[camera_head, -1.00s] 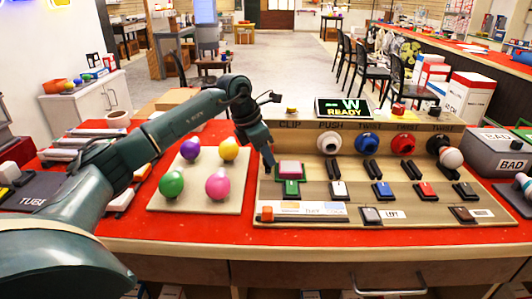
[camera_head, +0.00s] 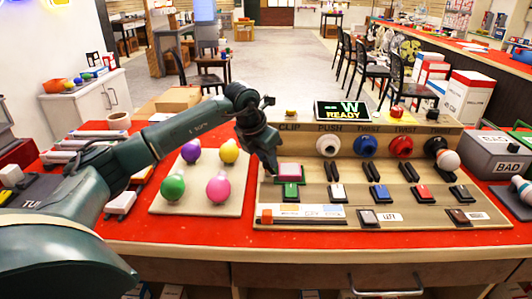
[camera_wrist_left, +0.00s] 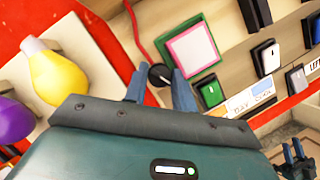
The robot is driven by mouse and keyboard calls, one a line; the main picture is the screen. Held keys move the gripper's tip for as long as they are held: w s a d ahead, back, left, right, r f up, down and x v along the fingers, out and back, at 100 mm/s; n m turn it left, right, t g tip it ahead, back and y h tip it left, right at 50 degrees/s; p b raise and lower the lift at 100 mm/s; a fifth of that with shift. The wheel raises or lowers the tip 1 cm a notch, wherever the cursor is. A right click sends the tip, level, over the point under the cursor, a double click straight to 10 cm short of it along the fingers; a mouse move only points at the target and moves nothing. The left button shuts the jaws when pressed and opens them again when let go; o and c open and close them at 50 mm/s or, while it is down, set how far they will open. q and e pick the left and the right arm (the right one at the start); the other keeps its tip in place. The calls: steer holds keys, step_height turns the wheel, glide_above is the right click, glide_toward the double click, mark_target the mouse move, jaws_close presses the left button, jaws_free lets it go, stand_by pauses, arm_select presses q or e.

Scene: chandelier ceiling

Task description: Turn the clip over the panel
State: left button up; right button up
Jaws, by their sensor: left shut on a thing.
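My left gripper (camera_head: 273,170) is low at the left end of the wooden panel (camera_head: 465,211), beside the pink square on its green frame (camera_head: 290,190). In the left wrist view, its two fingers (camera_wrist_left: 160,86) are shut on a small round black part, which I take to be the clip (camera_wrist_left: 159,74). A thin red cord runs up from there. The fingers hide part of it, and its tilt is unclear. The pink and green square (camera_wrist_left: 191,50) is just beside the fingers, apart from them. A dark shape that may be my right gripper (camera_wrist_left: 297,160) shows at the corner.
A pale board with several coloured bulbs (camera_head: 218,188) lies left of the panel. Knobs (camera_head: 365,145) and rocker switches (camera_head: 337,193) fill the panel's middle and right. A screen (camera_head: 341,110) stands behind. Grey bins (camera_head: 500,155) stand at the right.

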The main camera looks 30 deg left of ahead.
arm_select(q)
steer(key=shift+d+r+n+y, duration=0.1)
steer(key=shift+n+y, duration=0.3)
steer(key=shift+n, duration=0.5)
steer(key=n, duration=0.2)
steer(key=n+y, duration=0.1)
steer(key=n, duration=0.1)
steer(key=shift+w+d+n+y+p, duration=0.1)
steer(key=shift+n+y+p, duration=0.2)
steer(key=n+y, duration=0.1)
steer(key=n, duration=0.2)
steer(key=n+g+y, duration=0.1)
steer(key=n, duration=0.2)
steer(key=shift+w+d+g, duration=0.1)
steer(key=shift+g, duration=0.2)
arm_select(e)
steer(key=shift+w+a, duration=0.15)
steer(key=shift+a, duration=0.1)
arm_select(q)
steer(key=shift+n, duration=0.4)
arm_select(e)
steer(key=shift+f, duration=0.1)
arm_select(q)
steer(key=o, duration=1)
